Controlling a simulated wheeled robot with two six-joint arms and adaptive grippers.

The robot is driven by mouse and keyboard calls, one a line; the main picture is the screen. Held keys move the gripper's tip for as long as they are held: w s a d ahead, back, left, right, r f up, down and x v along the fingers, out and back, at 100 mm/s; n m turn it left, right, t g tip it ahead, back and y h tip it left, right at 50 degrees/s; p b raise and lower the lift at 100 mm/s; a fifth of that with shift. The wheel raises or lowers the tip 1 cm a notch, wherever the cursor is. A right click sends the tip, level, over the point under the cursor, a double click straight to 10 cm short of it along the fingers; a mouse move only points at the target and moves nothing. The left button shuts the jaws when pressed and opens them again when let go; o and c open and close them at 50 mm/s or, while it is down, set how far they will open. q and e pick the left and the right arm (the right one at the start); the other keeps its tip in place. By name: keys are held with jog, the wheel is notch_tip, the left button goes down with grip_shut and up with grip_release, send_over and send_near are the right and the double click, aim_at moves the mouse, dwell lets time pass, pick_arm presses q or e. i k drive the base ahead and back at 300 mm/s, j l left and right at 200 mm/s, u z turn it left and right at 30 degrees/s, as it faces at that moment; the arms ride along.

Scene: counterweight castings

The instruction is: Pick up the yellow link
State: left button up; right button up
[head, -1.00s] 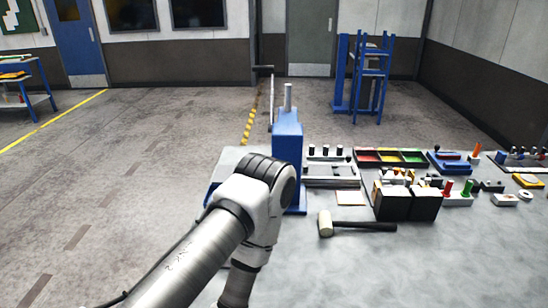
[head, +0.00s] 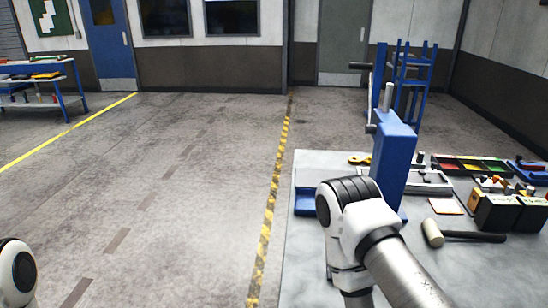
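A small yellow piece (head: 360,160), which looks like the yellow link, lies on the grey table top (head: 310,254) just left of the blue upright press (head: 393,165). It is small in the picture, and the press stands close to its right side. Neither of my grippers shows in the head view. One arm of mine comes in from the lower right, its elbow in front of the press and its lower part running down out of the picture. Part of another arm shows at the left edge.
A mallet (head: 434,233) lies right of my arm, near black-fronted boxes (head: 497,212). A tray with red, yellow and green compartments (head: 470,156) stands behind. Open floor with a yellow-black stripe (head: 268,215) lies left of the table.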

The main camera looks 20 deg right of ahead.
aim_at(352, 160)
jog(key=i+j+u, duration=0.45)
jog(key=i+j, duration=0.7)
jog(key=i+l+z, duration=0.1)
jog(key=i+z, duration=0.7)
jog(key=i, duration=0.2)
jog(key=i+j+z, duration=0.35)
jog(key=i, duration=0.15)
jog(key=i+z, duration=0.2)
jog(key=i, duration=0.35)
jog(key=i+z, duration=0.2)
jog(key=i, duration=0.3)
jog(key=i+j+z, duration=0.2)
jog(key=i, duration=0.35)
